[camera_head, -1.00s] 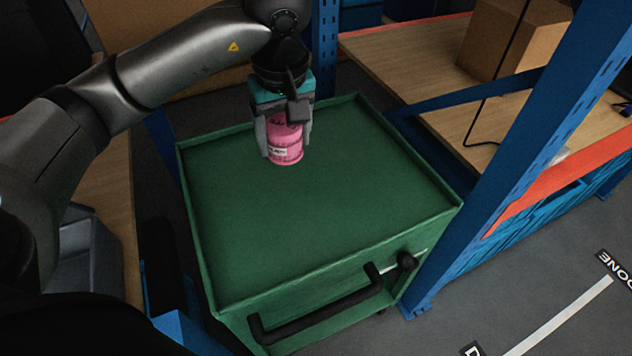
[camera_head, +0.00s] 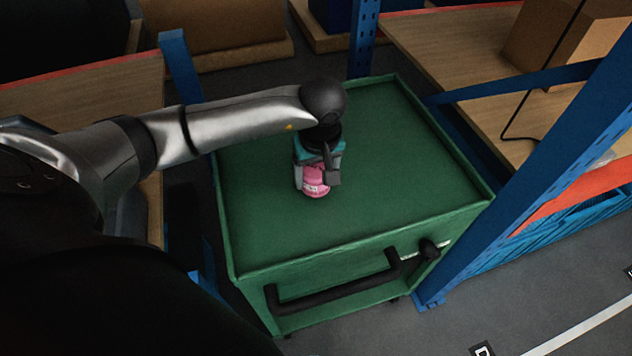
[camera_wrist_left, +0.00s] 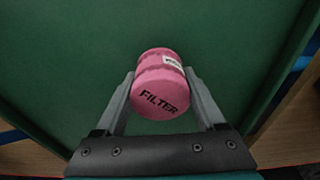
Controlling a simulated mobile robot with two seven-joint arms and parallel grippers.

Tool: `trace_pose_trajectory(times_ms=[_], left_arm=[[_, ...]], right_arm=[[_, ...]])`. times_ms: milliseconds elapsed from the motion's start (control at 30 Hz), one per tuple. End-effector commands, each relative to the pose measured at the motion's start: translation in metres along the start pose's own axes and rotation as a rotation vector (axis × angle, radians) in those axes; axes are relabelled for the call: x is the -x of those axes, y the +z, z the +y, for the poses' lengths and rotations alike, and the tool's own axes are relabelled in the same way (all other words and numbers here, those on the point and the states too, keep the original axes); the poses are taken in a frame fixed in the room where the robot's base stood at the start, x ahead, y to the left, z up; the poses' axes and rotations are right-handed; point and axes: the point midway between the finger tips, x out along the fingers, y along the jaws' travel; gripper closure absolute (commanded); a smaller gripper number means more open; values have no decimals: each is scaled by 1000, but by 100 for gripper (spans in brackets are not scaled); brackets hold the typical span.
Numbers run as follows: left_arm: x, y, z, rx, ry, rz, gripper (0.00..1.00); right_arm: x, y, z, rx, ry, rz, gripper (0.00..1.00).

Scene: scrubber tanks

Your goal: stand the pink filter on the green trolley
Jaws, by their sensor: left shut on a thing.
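The pink filter (camera_head: 316,182) is a short cylinder with a white label. My left gripper (camera_head: 314,184) points down over the green trolley (camera_head: 262,215) and is shut on the filter. In the left wrist view the filter (camera_wrist_left: 160,84), with "FILTER" printed on its end, sits between both fingers of the gripper (camera_wrist_left: 160,92). The filter is over the middle of the trolley's top. I cannot tell whether its base touches the surface. My right gripper does not show.
The trolley has a low rim and a black handle (camera_head: 335,290) at its front. Blue rack posts (camera_head: 530,170) stand close to its right side. Wooden shelves with cardboard boxes (camera_head: 565,40) lie behind and to the right. The trolley top around the filter is clear.

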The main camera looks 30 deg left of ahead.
Motion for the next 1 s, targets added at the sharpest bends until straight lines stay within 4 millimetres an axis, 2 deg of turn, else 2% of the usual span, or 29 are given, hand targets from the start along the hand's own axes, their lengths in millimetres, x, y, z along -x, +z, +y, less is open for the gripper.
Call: trace_pose_trajectory(times_ms=[100,167,533,567,800,1000], left_arm=[[-21,4,0,0,-2,-4,82],[-26,5,0,0,0,-3,82],[-30,5,0,-1,0,-1,82],[-30,5,0,-1,0,-1,27],[-29,5,0,-1,0,-1,0],[-29,5,0,-1,0,-1,0]], right_arm=[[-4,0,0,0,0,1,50],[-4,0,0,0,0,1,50],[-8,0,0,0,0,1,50],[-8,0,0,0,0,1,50],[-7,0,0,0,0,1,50],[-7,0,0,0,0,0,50]])
